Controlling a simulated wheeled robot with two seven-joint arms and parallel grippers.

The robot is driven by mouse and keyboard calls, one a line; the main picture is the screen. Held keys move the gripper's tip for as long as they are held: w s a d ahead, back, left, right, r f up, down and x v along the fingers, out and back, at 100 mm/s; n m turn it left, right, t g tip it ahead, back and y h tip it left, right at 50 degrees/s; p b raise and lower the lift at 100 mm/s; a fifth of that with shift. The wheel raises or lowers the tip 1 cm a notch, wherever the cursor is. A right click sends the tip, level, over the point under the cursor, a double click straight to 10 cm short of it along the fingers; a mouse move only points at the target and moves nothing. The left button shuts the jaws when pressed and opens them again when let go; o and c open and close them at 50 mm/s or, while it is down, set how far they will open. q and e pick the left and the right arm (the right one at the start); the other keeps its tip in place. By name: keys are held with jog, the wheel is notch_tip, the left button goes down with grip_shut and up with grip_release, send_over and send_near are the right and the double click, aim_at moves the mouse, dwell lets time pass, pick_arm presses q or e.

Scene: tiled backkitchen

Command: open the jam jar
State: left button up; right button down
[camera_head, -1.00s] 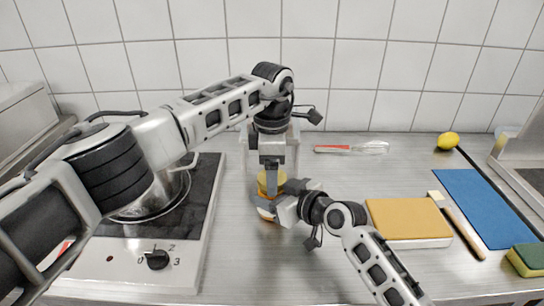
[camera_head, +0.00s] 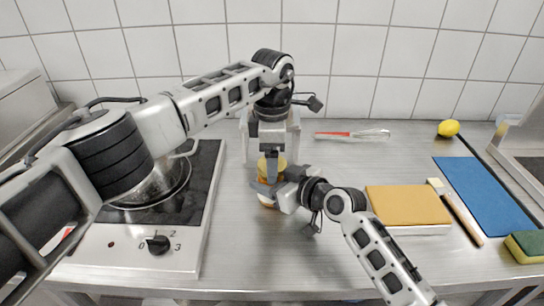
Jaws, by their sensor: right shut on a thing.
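The jam jar (camera_head: 266,201) stands on the steel counter near the middle, mostly hidden by my grippers. A gold-yellow round part, seemingly its lid (camera_head: 279,165), shows above, with a bit of pale and reddish jar below. My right gripper (camera_head: 268,189) comes in from the right, low, and is shut on the jar's side. My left gripper (camera_head: 270,172) points straight down from above, with its fingers at the lid. One finger shows in front of the lid; the other is hidden, so I cannot tell whether it grips.
A stove (camera_head: 130,254) with a pot (camera_head: 155,186) stands left. A whisk (camera_head: 365,134) lies behind; a white rack (camera_head: 246,140) is behind my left gripper.

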pick_arm(q)
jog(key=shift+r, duration=2.25)
pick_arm(e)
jog(key=shift+c, duration=1.4)
grip_release()
